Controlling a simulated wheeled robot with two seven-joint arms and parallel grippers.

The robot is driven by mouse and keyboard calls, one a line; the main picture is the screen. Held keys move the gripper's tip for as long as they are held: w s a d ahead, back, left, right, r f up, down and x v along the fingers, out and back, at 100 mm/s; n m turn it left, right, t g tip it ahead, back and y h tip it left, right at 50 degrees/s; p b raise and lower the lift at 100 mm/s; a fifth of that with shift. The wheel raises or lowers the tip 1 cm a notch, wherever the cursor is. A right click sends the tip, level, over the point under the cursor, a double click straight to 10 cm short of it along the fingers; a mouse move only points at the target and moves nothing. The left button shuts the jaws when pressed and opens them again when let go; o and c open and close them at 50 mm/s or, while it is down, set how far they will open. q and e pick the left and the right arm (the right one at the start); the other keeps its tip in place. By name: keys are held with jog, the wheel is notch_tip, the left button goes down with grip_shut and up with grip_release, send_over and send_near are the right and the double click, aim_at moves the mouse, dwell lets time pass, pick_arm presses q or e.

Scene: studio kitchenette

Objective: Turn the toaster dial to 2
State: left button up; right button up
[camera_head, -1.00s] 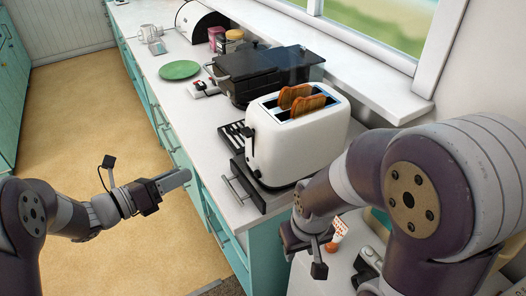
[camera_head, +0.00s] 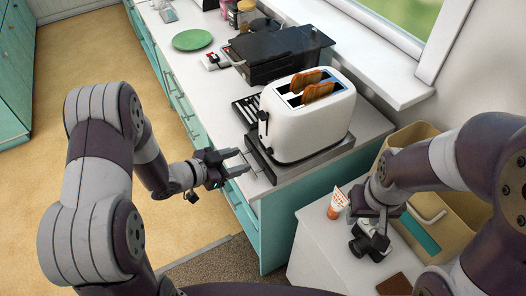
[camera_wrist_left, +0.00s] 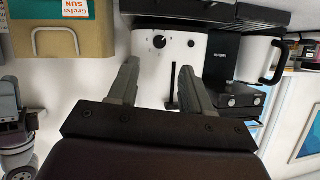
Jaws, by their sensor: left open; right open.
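The white toaster (camera_head: 310,125) stands on the counter, with two toast slices (camera_head: 318,90) sticking out of its top. Its dark lever (camera_head: 263,116) shows on the end facing left. In the left wrist view, the toaster's white end panel (camera_wrist_left: 196,48) carries a dark round dial (camera_wrist_left: 159,41); its setting is too small to read. My left gripper (camera_head: 242,161) is open and empty, in front of that end and apart from it. Its fingers (camera_wrist_left: 159,72) frame the dial in the wrist view. My right gripper (camera_head: 376,213) is open above the white surface at the right; its fingertips are hard to see.
A black grill (camera_head: 278,55) and a green plate (camera_head: 192,40) lie farther along the counter. A tan box (camera_head: 445,205), a small tube (camera_head: 337,203) and a dark camera-like object (camera_head: 369,241) are by my right gripper. Clear floor lies at left.

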aim_at(270, 151)
pick_arm(q)
jog(key=p+x, duration=0.1)
jog(key=x, duration=0.8)
jog(key=shift+w+f, duration=0.1)
grip_shut()
